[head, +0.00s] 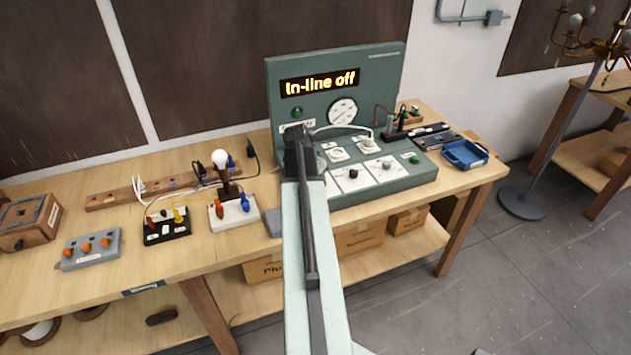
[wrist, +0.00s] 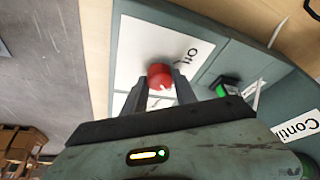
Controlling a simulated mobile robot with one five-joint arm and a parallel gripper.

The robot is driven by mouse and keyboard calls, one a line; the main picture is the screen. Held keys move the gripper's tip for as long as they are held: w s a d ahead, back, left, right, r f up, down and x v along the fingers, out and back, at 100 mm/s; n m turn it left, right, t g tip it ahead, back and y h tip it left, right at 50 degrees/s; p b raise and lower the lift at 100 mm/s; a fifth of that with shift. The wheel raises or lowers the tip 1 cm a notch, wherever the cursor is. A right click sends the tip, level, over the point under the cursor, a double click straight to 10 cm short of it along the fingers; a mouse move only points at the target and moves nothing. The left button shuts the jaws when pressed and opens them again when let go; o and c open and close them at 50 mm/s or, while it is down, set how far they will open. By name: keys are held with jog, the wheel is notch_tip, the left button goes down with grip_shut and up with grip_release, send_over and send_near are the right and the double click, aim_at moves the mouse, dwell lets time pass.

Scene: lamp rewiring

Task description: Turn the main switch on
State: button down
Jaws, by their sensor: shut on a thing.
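The red knob (wrist: 160,73) of a switch stands on a white plate on the green test panel (wrist: 205,50). A printed word shows beside it, turned and only partly legible. My gripper (wrist: 162,90) has its two fingers on either side of the knob and is shut on it. In the head view my gripper (head: 299,140) is at the left part of the panel (head: 385,65), and my arm hides the knob. The panel's display (head: 320,82) reads "In-line off".
A black knob with a green part (wrist: 222,87) is close to the right of my gripper in the wrist view. A lamp bulb (head: 220,158) on a stand is left of the panel. A blue tray (head: 464,152) lies at the bench's right end.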

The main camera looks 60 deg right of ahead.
jog(key=shift+w+a, duration=0.1)
jog(key=c, duration=1)
grip_release()
jog(key=shift+a+r+p, duration=0.1)
jog(key=shift+r+p, duration=0.4)
jog(key=shift+r, duration=0.05)
jog(key=p+v, duration=0.6)
jog(key=shift+a+r, duration=0.25)
jog(key=shift+r, duration=0.05)
